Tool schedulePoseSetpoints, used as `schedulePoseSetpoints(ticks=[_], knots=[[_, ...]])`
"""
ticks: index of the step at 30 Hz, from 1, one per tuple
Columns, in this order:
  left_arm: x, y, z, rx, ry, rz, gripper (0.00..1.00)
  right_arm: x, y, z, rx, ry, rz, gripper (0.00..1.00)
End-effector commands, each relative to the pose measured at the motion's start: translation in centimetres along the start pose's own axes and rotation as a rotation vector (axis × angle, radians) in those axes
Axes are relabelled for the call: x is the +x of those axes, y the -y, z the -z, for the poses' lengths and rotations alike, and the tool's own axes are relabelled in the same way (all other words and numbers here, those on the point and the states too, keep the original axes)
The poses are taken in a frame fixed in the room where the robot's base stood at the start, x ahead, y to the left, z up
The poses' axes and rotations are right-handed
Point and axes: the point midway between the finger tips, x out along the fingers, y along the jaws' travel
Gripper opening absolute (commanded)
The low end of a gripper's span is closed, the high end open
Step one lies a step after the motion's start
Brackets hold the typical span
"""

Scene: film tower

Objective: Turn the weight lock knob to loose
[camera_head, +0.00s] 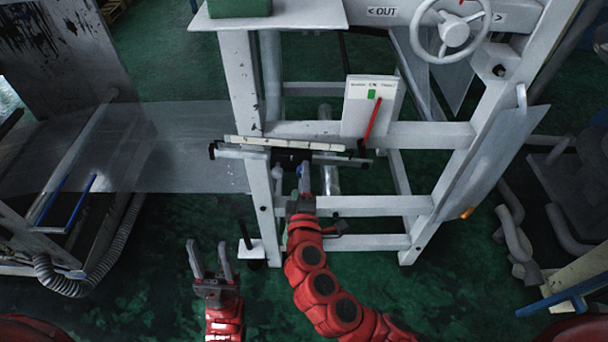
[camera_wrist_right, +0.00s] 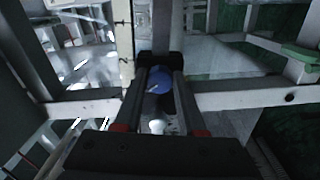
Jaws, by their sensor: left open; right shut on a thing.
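The weight lock knob appears as a round blue knob (camera_wrist_right: 159,80) with a small pale mark, in the right wrist view. It sits on a dark block on the white frame, between the fingertips of my right gripper (camera_wrist_right: 160,78). In the head view my right gripper (camera_head: 304,172) reaches up to the dark block (camera_head: 290,158) below the pale scale bar (camera_head: 285,143), and its fingers hide most of the knob. The right gripper is shut on the knob. My left gripper (camera_head: 209,246) is open and empty, low in front of the frame, away from the knob.
A white panel (camera_head: 360,108) with a green mark and a red lever (camera_head: 370,122) stands right of the knob. A handwheel (camera_head: 453,32) is at the upper right. A clear sheet (camera_head: 190,170) extends left. A small white stand (camera_head: 251,248) is beside my left gripper.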

Motion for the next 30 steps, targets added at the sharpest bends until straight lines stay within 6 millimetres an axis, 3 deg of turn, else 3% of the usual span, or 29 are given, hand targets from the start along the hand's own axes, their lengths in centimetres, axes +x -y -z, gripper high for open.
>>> schedulePoseSetpoints(ticks=[12,28,29,30], knots=[[0.36,0.02,0.07,0.0,0.0,0.0,0.5,-0.05,0.0,0.07,-0.171,-0.002,0.001,0.0],[0.38,0.02,0.07,0.0,0.0,0.0,0.5,-0.03,0.05,0.06,-0.189,-0.002,0.002,0.0],[0.38,0.02,0.07,0.0,0.0,0.0,0.5,-0.03,0.04,0.06,-0.189,-0.002,0.001,0.45],[0.38,0.02,0.07,0.0,0.0,0.0,0.5,-0.03,0.04,0.06,-0.189,-0.002,0.001,0.52]])
